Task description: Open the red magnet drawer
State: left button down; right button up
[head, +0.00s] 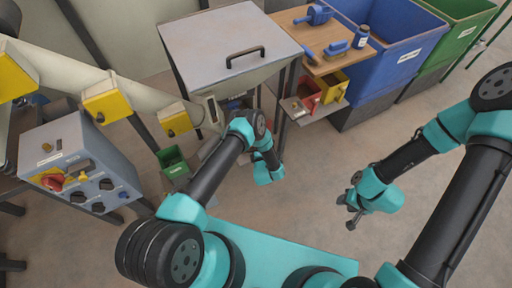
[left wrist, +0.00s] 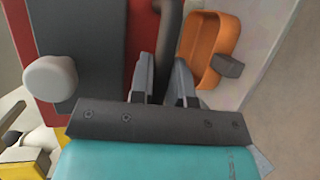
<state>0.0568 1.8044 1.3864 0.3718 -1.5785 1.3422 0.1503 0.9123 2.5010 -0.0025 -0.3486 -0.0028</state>
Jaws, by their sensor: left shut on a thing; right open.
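The red drawer (left wrist: 140,48) shows in the left wrist view as a red front edge beside a dark grey panel and a pale knob. A dark upright bar handle (left wrist: 169,35) stands at its right side. My left gripper (left wrist: 164,68) has its two fingers on either side of this handle and is shut on it. In the head view my left arm reaches under the hopper (head: 228,45), and its fingers and most of the drawer are hidden. My right gripper (head: 353,208) is open and empty above the floor at the right.
An orange tray (left wrist: 208,45) lies just right of my left fingers. A control box (head: 80,165) and green bin (head: 174,163) stand to the left. A shelf with red (head: 306,94) and yellow bins (head: 332,86) and a blue crate (head: 385,60) are behind. The floor between my arms is clear.

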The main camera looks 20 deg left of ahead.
pick_arm(q)
jog(key=shift+s+d, duration=0.15)
jog(key=c, duration=1.1)
grip_release()
jog(key=v, duration=1.7)
jog(key=shift+r, duration=0.15)
